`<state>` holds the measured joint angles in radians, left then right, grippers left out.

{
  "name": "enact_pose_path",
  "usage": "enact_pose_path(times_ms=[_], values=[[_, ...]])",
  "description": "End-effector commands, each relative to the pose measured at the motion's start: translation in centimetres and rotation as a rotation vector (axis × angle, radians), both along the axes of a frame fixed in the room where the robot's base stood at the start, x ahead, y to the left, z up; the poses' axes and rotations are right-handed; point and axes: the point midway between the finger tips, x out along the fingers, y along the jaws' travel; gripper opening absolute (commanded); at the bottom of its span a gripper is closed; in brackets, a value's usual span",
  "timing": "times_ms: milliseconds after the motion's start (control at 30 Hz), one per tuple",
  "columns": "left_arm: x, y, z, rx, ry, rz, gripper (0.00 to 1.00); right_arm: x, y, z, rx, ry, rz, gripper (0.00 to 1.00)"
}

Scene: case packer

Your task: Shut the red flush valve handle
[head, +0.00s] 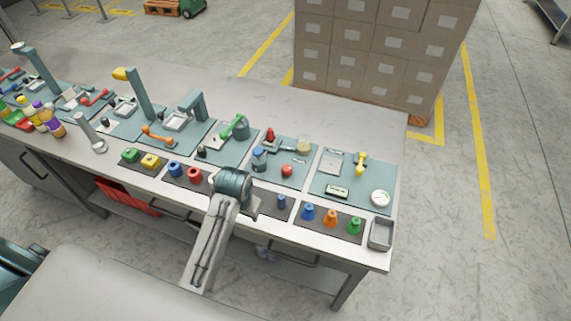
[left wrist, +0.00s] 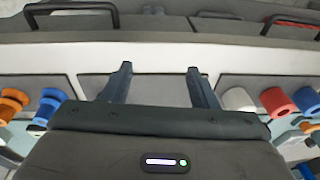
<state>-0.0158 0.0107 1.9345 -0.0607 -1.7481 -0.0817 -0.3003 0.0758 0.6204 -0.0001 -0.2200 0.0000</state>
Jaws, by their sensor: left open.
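Several red parts sit on the bench in the head view, and I cannot tell for certain which is the flush valve handle. A small upright red part (head: 269,135) stands at the back of a teal station mat right of centre. A round red knob (head: 287,171) is at the front of that mat. A red lever (head: 95,97) is at a station further left. My left gripper (left wrist: 160,74) is open and empty above a bare stretch of dark mat, nearer the bench's front edge than these parts. In the head view its fingers are hidden behind my wrist. My right gripper is not in view.
Coloured spools and cones line the front mats, including a red spool (head: 194,174) and an orange cone (head: 331,217). A grey tray (head: 381,233) is at the right end. Stacked cartons (head: 380,50) stand behind the bench.

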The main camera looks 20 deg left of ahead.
Motion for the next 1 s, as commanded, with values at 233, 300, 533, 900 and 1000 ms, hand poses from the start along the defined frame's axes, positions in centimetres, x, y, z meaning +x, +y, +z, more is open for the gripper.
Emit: enact_pose_path(times_ms=[233,300,533,900,1000], values=[[7.2,-1.7,1.7,-0.017,0.047,-0.022,0.54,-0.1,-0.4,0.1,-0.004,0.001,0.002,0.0],[9.8,-2.5,2.6,-0.022,0.068,-0.034,0.54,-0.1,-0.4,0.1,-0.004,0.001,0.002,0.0],[17.3,-5.4,7.0,-0.033,0.133,-0.089,0.54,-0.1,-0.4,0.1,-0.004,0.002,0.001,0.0],[20.4,-6.9,9.3,-0.032,0.175,-0.123,0.54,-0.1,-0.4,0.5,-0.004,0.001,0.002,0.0],[20.4,-6.8,8.0,-0.031,0.177,-0.123,0.54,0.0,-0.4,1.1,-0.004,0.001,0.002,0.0]])
